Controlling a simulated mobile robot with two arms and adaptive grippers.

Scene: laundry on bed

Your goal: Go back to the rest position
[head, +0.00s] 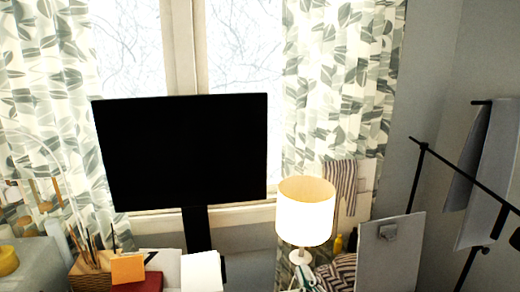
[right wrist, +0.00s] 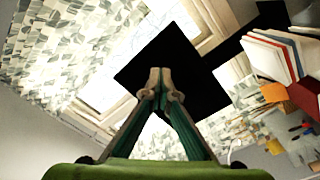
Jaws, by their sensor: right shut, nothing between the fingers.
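My right gripper (right wrist: 159,75) shows in the right wrist view, its two fingers brought together at the tips with nothing between them. It is in the air, and the black monitor (right wrist: 172,62) appears behind its fingertips. I cannot make out either gripper clearly in the head view. My left gripper is not in view.
In the head view the black monitor (head: 180,150) stands before a window with leaf-patterned curtains (head: 340,80). A lit lamp (head: 305,212), a grey board (head: 390,255) and a pen basket (head: 90,270) stand nearby. A dark clothes rack (head: 460,172) with hanging cloths is at right.

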